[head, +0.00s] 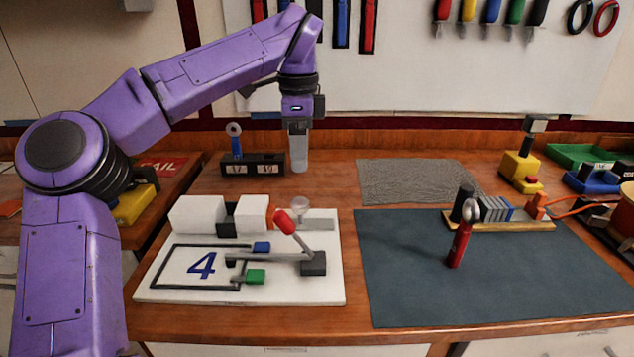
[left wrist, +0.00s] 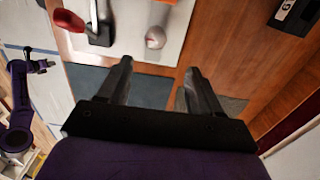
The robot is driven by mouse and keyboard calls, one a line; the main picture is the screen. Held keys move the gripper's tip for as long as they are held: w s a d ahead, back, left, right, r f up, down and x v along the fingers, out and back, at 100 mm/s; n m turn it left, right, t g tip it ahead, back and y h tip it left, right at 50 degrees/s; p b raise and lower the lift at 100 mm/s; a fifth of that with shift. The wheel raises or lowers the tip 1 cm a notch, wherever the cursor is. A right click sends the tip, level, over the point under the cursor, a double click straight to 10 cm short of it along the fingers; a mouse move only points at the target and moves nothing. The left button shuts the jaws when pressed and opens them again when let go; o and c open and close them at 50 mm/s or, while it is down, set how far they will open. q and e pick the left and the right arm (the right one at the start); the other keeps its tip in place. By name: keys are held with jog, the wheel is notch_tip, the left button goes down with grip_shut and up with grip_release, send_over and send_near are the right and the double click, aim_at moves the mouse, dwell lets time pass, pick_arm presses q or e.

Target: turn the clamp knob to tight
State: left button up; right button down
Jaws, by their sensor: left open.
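A white board (head: 150,288) lies on the bench at front left, with a blue figure 4. At its back right is a small pale round knob (head: 300,203), seemingly the clamp knob; its marking cannot be read. In front of it a lever with a red grip (head: 285,222) tilts up left. My left gripper (head: 298,168) hangs pointing down behind the knob, apart from it. In the left wrist view the left gripper (left wrist: 158,68) is open and empty, with the knob (left wrist: 155,37) beyond its fingertips. My right gripper (left wrist: 40,66) is small in that view; its jaws are unclear.
A black number box (head: 252,164) stands behind the board, left of the gripper. A grey mat (head: 415,182) and a dark mat (head: 420,285) lie to the right. A red-handled tool (head: 460,245) stands on the dark mat. White blocks (head: 197,214) sit left of the knob.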

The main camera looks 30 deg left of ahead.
pick_arm(q)
send_over(299, 200)
jog(key=f, duration=0.3)
jog(key=f+b, duration=0.1)
jog(key=shift+s+f, duration=0.35)
jog(key=f, duration=0.2)
jog(key=w+f, duration=0.1)
jog(key=f, duration=0.1)
jog(key=shift+f, duration=0.35)
jog(key=shift+s+f, duration=0.2)
jog(key=shift+f, duration=0.05)
jog(key=c, duration=1.1)
